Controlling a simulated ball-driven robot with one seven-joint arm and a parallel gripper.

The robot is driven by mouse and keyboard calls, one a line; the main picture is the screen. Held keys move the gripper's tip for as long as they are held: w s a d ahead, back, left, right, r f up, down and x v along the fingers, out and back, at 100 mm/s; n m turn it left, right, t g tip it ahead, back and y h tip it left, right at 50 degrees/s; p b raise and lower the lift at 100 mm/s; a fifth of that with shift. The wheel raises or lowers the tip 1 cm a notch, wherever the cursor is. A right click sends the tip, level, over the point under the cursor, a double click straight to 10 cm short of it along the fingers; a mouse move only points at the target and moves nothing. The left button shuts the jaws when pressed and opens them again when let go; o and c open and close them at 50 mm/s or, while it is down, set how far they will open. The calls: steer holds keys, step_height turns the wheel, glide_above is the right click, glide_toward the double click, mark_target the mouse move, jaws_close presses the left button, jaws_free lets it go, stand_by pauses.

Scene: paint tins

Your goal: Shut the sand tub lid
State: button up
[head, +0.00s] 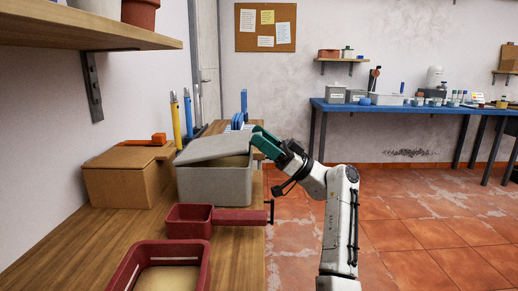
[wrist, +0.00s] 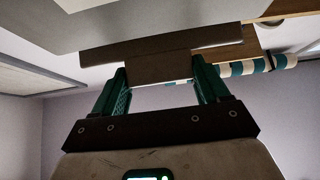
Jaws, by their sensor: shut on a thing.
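The grey sand tub (head: 215,187) stands on the wooden bench. Its grey lid (head: 215,147) lies tilted over the top, ajar, with a strip of pale yellow showing between lid and rim. My gripper (head: 259,141), with teal fingers, is at the lid's right edge. In the wrist view my gripper (wrist: 160,78) has its fingers on either side of a brownish tab (wrist: 160,66) and is shut on it. The tab appears to belong to the lid, whose grey surface (wrist: 150,20) fills the upper part of that view. The tub's inside is mostly hidden.
A red scoop-like box (head: 188,221) with a bar handle lies in front of the tub. A red crate (head: 200,262) is nearer. A cardboard box (head: 125,185) stands left, with upright yellow and blue tools behind. Open tiled floor (head: 420,235) lies to the right.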

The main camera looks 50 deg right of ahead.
steer(key=shift+s+d+f+b, duration=0.1)
steer(key=shift+f+b, duration=1.8)
steer(key=shift+f, duration=0.05)
steer(key=o, duration=1.3)
steer(key=shift+c, duration=0.2)
steer(key=shift+o, duration=1.2)
steer(key=shift+r, duration=0.15)
steer(key=p+v, duration=0.1)
steer(key=v, duration=1)
steer(key=shift+s+d, duration=0.1)
